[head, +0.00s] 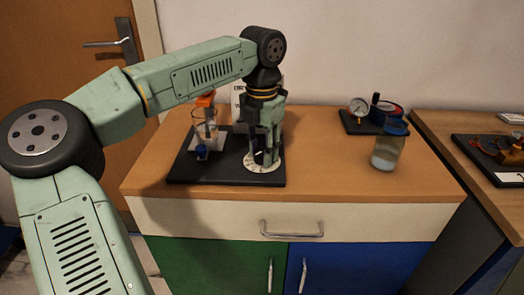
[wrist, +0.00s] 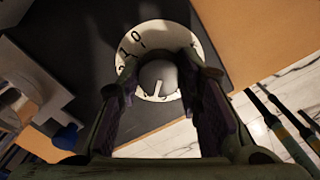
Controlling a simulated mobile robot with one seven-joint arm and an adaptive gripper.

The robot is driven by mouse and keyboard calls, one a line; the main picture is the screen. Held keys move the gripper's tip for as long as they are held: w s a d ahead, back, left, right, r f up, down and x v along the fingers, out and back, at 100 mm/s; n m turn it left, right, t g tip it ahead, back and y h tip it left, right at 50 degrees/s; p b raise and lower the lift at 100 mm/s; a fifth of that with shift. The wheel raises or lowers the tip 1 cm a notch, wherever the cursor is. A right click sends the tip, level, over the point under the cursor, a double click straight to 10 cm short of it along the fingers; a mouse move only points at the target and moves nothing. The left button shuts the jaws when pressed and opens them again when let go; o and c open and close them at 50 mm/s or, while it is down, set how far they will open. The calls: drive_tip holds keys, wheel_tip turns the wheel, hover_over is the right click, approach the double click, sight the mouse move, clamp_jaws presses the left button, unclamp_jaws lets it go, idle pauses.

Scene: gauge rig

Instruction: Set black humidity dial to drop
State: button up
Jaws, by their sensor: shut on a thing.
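The humidity dial is a round white scale plate (head: 252,167) on a black board (head: 220,181) on the cabinet top. In the wrist view, its dark round knob (wrist: 157,76) sits in the middle of the white scale (wrist: 150,30). The knob bears a white pointer line, which faces the lower edge of the picture. Digits show at the scale's upper left. A drop mark cannot be made out, and part of the scale is hidden by the fingers. My gripper (head: 262,155) points down over the dial and is shut on the knob, with one finger (wrist: 160,74) on each side.
A glass vessel with an orange top (head: 205,120) and a blue knob (head: 201,152) stand left on the board. A white sign is partly hidden behind my gripper. A pressure gauge (head: 358,107) and a blue-lidded jar (head: 388,150) stand right. Bare cabinet top (head: 325,165) lies between.

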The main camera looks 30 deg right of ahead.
sight(262, 151)
drive_tip(key=shift+n, duration=1.6)
drive_tip(key=o, duration=1.1)
drive_tip(key=shift+o, duration=0.2)
wheel_tip(262, 151, up, 12)
